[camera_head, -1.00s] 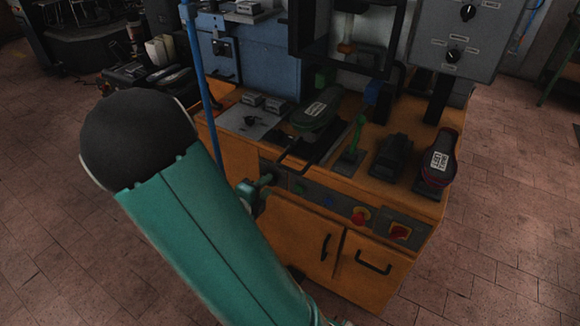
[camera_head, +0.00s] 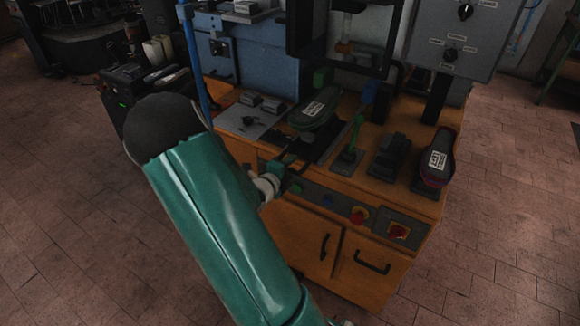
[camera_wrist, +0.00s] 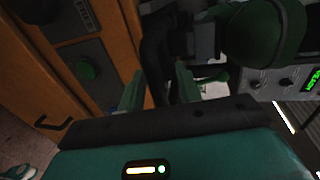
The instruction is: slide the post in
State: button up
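The green shoe (camera_head: 316,108) with a white label sits sole up on the press's worktop, over a dark slide plate (camera_head: 334,143). The post beneath it is mostly hidden in the head view. In the wrist view the green shoe (camera_wrist: 262,35) is large at the upper right. My gripper (camera_head: 287,168) is at the front edge of the worktop, at the slide's dark handle. In the wrist view the handle (camera_wrist: 155,50) lies between the two green fingers of my gripper (camera_wrist: 160,83), which stand apart. Firm contact on the handle does not show.
A green lever (camera_head: 355,135) and a dark block (camera_head: 388,155) stand right of the slide. A dark red shoe (camera_head: 436,162) is at the right end. The front panel has a red button (camera_head: 358,215). A blue upright pole (camera_head: 193,60) stands left of the press.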

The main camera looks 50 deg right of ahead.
aim_at(306, 148)
jog(key=shift+c, duration=0.2)
grip_shut()
jog(key=shift+d, duration=0.1)
jog(key=x, duration=0.4)
jog(key=r+x, duration=0.1)
jog(key=x, duration=0.3)
jog(key=r+x, duration=0.1)
jog(key=x, duration=0.3)
jog(key=shift+w+d+r, duration=0.1)
jog(key=shift+d+r, duration=0.1)
jog(key=shift+r, duration=0.05)
jog(key=shift+o, duration=0.2)
grip_release()
jog(key=shift+a+f, duration=0.15)
